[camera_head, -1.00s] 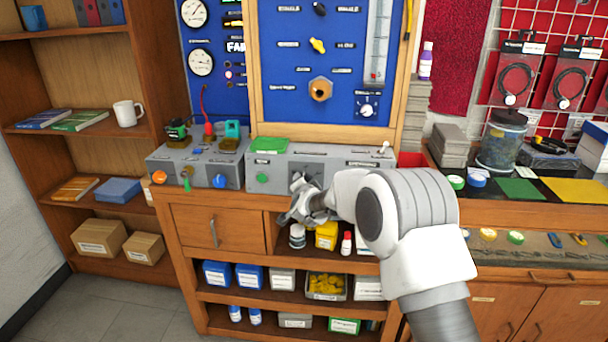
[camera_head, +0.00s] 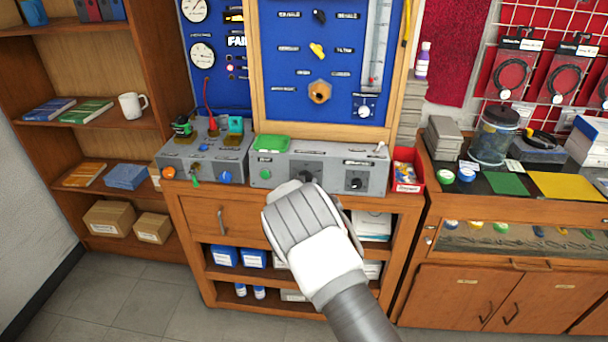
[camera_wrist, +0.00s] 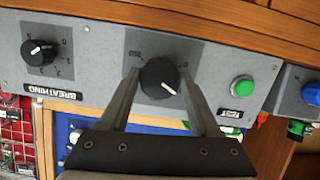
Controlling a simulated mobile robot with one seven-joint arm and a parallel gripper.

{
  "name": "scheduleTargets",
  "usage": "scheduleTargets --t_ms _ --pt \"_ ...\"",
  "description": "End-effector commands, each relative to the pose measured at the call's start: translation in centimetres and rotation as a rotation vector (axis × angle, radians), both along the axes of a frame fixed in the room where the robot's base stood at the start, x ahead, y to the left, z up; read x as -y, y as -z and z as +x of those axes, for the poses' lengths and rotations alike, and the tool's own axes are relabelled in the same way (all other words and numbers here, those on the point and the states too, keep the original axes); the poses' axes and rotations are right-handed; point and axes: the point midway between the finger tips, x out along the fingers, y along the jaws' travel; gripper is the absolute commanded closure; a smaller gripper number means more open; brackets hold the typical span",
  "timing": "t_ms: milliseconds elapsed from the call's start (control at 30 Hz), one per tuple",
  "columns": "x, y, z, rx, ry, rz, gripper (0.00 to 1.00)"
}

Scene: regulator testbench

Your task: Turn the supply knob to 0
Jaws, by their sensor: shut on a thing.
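The black round knob (camera_wrist: 158,74) sits on a dark square plate on the grey panel, in the middle of the wrist view; I take it as the supply knob, though its label is not readable. Its white pointer line slants down and right in that view. My gripper (camera_wrist: 160,86) has one finger on each side of the knob and is shut on it.
A second black knob (camera_wrist: 39,52), labelled BREATHING, is on the same panel. A green button (camera_wrist: 242,90) is on the knob's other side. A red bin (camera_head: 406,172) stands right of the grey box (camera_head: 376,180). A small toggle (camera_head: 381,147) rises from the box top.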

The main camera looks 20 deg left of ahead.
Motion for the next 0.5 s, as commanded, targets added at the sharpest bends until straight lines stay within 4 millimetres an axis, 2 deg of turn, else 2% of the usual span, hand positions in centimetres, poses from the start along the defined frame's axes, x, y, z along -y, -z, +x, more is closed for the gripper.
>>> scheduleTargets --t_ms 67,500 --pt "-0.11 -0.48 0.00 0.021 -0.016 -0.070 0.92" --pt "-0.12 -0.14 0.03 0.115 -0.097 -0.463 0.92"
